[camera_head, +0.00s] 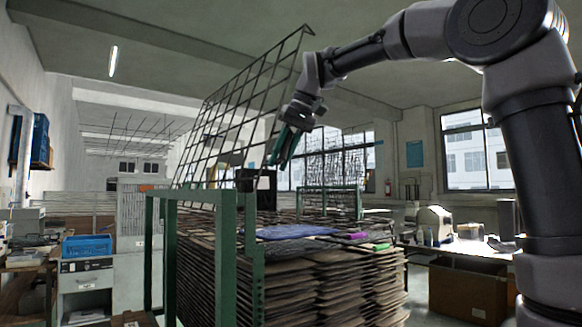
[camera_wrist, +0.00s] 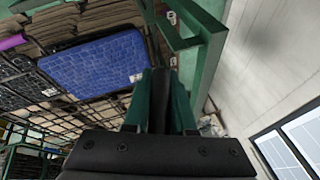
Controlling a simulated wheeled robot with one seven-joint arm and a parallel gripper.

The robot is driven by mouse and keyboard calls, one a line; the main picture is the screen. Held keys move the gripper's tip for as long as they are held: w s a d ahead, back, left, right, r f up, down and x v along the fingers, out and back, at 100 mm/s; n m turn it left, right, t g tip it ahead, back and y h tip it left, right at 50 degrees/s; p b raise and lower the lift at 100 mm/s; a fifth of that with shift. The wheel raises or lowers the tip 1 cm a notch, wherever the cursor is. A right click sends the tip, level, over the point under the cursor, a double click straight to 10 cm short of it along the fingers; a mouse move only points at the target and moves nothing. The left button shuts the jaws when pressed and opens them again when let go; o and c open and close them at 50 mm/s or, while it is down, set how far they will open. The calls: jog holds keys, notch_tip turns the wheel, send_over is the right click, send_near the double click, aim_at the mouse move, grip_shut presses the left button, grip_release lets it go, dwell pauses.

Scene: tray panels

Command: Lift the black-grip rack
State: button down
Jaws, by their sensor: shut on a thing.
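A dark wire-grid rack (camera_head: 225,125) stands steeply tilted above the stack in the head view, its top corner near the ceiling beams. My gripper (camera_head: 283,152) has green fingers pointing down, beside the rack's lower right edge. In the wrist view my gripper (camera_wrist: 160,85) is shut, with a black piece (camera_wrist: 158,105) between the green fingers, seemingly the rack's black grip. The fingers hide most of this piece. A black box-like piece (camera_head: 262,184) sits just below the fingers in the head view; I cannot tell if it joins the rack.
A tall stack of brown trays (camera_head: 340,285) stands inside a green frame (camera_head: 226,260). A blue panel (camera_head: 295,231) lies on top, also seen in the wrist view (camera_wrist: 95,65). Magenta and green pieces (camera_head: 378,246) lie near it. A workbench (camera_head: 460,246) is at right.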

jog(key=shift+s+a+r+t+h, duration=0.25)
jog(key=shift+s+a+t+h, duration=0.15)
jog(key=shift+s+a+h, duration=0.35)
jog(key=shift+w+a, duration=0.1)
jog(key=c, duration=0.8)
grip_release()
jog(key=shift+o, duration=0.2)
jog(key=v, duration=1)
jog(key=shift+r, duration=0.35)
jog(key=shift+d, duration=0.25)
